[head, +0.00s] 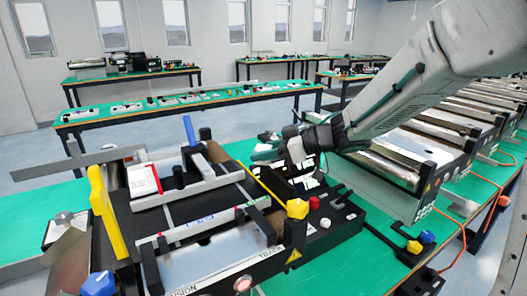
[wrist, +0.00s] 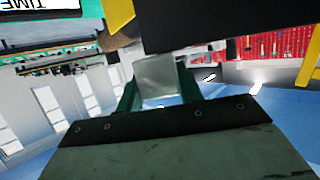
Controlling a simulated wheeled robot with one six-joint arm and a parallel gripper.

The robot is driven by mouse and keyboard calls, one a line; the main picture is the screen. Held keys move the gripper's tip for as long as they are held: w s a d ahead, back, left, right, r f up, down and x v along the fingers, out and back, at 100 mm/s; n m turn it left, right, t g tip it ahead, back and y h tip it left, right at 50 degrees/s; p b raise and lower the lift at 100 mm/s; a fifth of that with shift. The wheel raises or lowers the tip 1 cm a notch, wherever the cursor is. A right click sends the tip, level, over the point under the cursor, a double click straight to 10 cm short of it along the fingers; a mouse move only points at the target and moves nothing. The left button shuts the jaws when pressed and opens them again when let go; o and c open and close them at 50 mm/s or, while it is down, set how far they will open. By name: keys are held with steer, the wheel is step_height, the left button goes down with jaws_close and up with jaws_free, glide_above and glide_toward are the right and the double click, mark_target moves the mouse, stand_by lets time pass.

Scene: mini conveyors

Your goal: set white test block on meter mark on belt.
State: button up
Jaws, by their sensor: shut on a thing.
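In the wrist view, a pale grey-white block (wrist: 157,78) sits between the two green fingers of my gripper (wrist: 157,88), which is shut on it. In the head view my gripper (head: 267,148) is above the far right side of the nearest mini conveyor, apart from its belt. I cannot make out the block there. I cannot tell which marking is the meter mark.
More conveyors (head: 400,150) line the right.

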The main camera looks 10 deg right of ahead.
steer(key=o, duration=1)
steer(key=shift+f, duration=0.1)
steer(key=shift+r, duration=0.2)
steer(key=v, duration=1.2)
